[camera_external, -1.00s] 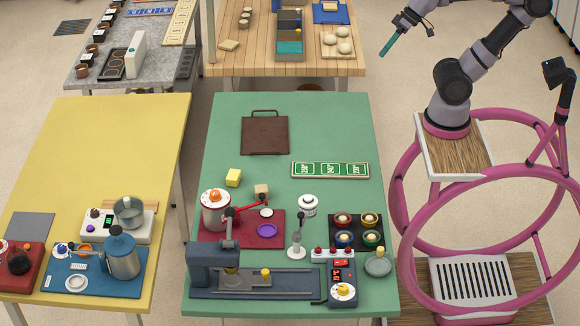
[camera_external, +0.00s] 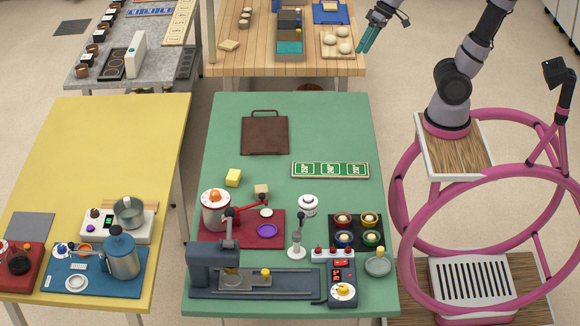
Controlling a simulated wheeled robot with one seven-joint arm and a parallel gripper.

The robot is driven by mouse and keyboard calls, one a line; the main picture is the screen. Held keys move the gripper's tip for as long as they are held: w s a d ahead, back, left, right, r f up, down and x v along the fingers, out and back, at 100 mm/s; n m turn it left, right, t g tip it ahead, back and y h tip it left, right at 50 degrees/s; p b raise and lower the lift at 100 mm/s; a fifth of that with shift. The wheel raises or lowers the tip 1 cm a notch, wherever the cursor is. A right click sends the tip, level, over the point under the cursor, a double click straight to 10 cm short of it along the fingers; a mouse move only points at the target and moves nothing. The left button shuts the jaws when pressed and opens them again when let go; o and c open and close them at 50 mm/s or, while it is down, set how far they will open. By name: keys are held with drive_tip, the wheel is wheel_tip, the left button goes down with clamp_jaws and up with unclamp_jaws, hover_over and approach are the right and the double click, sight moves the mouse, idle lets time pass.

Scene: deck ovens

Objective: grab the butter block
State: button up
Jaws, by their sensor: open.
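A small yellow block (camera_external: 233,177), which looks like the butter block, sits on the green table (camera_external: 225,130), just above the red-and-white pot. A tan block (camera_external: 261,190) lies to its lower right. My gripper (camera_external: 366,46), with teal fingers, is open and empty. It is up at the top of the picture, near the right end of the wooden table and far from the yellow block. The gap between its fingers is small in this view.
A brown board (camera_external: 265,136) lies behind the yellow block, and a green sign strip (camera_external: 330,169) lies to its right. The table's back left is clear.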

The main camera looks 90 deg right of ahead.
drive_tip(key=w+f+m+g+y, duration=0.15)
drive_tip(key=w+f, duration=0.35)
drive_tip(key=w, duration=0.5)
drive_tip(key=w+f+m+g+y, duration=0.1)
drive_tip(key=w+f+m+y, duration=0.3)
drive_tip(key=w, duration=0.6)
drive_tip(key=w+f+m+g+h, duration=0.1)
drive_tip(key=w+f, duration=0.5)
drive_tip(key=w, duration=0.4)
drive_tip(key=w+f+m+y, duration=0.35)
drive_tip(key=w+f, duration=0.55)
drive_tip(key=f, duration=0.5)
drive_tip(key=m+y, duration=0.2)
drive_tip(key=m, duration=0.2)
approach(231, 183)
drive_tip(key=shift+s+d+t, duration=0.25)
drive_tip(key=shift+s+d, duration=0.2)
drive_tip(key=shift+d, duration=0.1)
drive_tip(key=shift+a+f, duration=0.1)
drive_tip(key=shift+f, duration=0.1)
drive_tip(key=x, duration=0.5)
drive_tip(key=shift+a, duration=0.15)
drive_tip(key=x, duration=0.5)
drive_tip(key=shift+w+a+r, duration=0.15)
drive_tip(key=shift+w+r, duration=0.1)
